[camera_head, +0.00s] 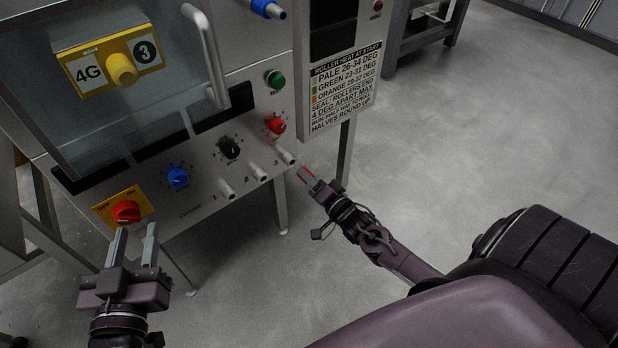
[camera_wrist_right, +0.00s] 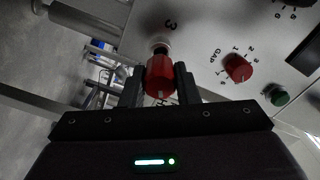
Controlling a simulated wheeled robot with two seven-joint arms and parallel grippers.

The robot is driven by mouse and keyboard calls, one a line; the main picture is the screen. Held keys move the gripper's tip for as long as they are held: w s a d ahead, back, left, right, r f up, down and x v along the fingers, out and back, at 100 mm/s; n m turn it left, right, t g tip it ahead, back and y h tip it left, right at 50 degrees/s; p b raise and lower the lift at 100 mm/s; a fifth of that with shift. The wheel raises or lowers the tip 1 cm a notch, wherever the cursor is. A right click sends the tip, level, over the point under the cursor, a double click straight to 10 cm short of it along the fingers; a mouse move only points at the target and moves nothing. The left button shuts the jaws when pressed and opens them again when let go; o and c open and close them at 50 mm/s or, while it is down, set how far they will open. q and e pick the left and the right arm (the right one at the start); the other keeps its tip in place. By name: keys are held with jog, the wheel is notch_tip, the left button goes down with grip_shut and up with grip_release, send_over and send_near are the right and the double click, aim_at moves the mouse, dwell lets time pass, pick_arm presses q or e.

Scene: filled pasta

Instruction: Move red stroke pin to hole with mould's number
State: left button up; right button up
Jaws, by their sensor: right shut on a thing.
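The red stroke pin (camera_wrist_right: 160,78) is between the two fingers of my right gripper (camera_wrist_right: 160,88), which is shut on it. In the head view only a little red shows at the tip of my right gripper (camera_head: 305,174). The pin is in front of the pale hole sleeve (camera_head: 287,157) marked 3, roughly in line with it; whether it touches or enters is hard to tell. Sleeves 2 (camera_head: 258,172) and 1 (camera_head: 227,188) look empty. The mould's yellow plate (camera_head: 90,78) reads 4G and 3. My left gripper (camera_head: 135,238) is open and empty.
The red OFF/ON knob (camera_head: 126,211) is just above my left gripper. Blue (camera_head: 177,177), black (camera_head: 229,147) and red (camera_head: 276,124) dials and a green button (camera_head: 275,79) are on the panel. A text sign (camera_head: 345,88) hangs at right. The floor on the right is clear.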

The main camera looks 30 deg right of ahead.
jog(key=shift+w+a+b, duration=0.15)
jog(key=shift+w+b, duration=0.3)
jog(key=shift+w, duration=1.3)
dwell(0.8)
jog(key=o, duration=1.1)
jog(key=shift+o, duration=0.3)
jog(key=shift+o, duration=0.8)
jog(key=shift+p, duration=0.3)
